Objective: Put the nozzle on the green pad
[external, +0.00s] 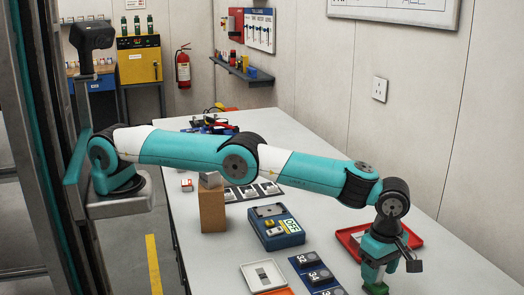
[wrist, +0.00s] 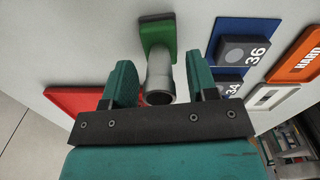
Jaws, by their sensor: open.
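The nozzle (wrist: 160,72) is a grey tube in the wrist view, its open end towards the camera. Its far end meets the green pad (wrist: 156,34), and it looks upright there. My gripper (wrist: 163,76) has its two teal fingers apart, one on each side of the nozzle, with a visible gap on both sides. In the external view my gripper (external: 376,274) points down over the green pad (external: 376,290) at the bottom edge of the picture. The nozzle cannot be made out there.
A red tray (external: 416,242) lies beside my gripper. A blue board with numbered grey blocks (wrist: 241,49) and an orange card marked HARD (wrist: 299,62) lie to the right in the wrist view. A blue meter (external: 276,240) and a cardboard box (external: 212,212) stand farther left on the table.

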